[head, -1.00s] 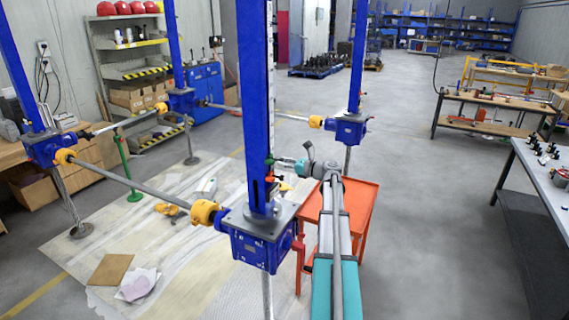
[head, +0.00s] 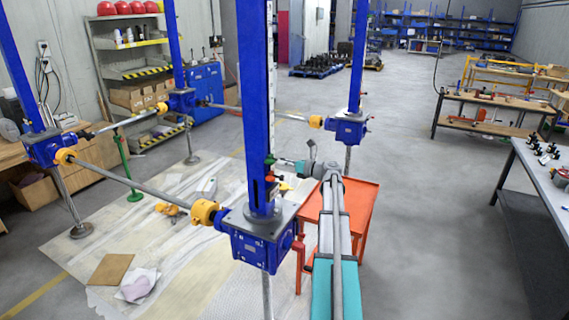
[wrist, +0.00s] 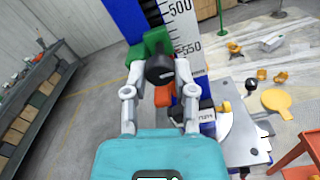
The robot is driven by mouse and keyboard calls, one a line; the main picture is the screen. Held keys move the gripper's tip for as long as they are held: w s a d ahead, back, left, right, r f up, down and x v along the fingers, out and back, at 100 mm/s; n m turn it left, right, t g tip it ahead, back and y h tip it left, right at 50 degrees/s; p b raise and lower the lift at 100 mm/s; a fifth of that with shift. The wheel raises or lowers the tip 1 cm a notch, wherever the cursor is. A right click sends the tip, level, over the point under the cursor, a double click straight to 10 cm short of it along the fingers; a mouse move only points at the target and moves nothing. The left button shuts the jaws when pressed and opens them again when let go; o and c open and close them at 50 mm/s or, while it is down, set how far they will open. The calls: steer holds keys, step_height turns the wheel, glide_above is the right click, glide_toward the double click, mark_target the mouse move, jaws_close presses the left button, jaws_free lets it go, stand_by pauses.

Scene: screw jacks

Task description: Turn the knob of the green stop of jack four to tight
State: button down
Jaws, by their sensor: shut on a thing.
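The green stop (wrist: 146,47) sits on the blue column beside the white scale, near the 500 to 550 marks in the wrist view. Its black knob (wrist: 159,69) faces the wrist camera, between the two grey fingers. My gripper (wrist: 160,76) is shut on this knob, one finger on each side. In the head view the green stop (head: 269,160) is a small patch on the nearest blue column (head: 257,100), with my gripper (head: 279,162) reaching it from the right. I cannot read a jack number or the knob's tightness.
An orange stop (wrist: 164,96) sits just below the green one, with a dark knob close to the right finger. The nearest jack's blue gearbox (head: 263,245) and an orange cart (head: 362,195) stand near my arm.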

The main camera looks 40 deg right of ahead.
steer(key=shift+c, duration=2.1)
jaws_free()
steer(key=v, duration=1.2)
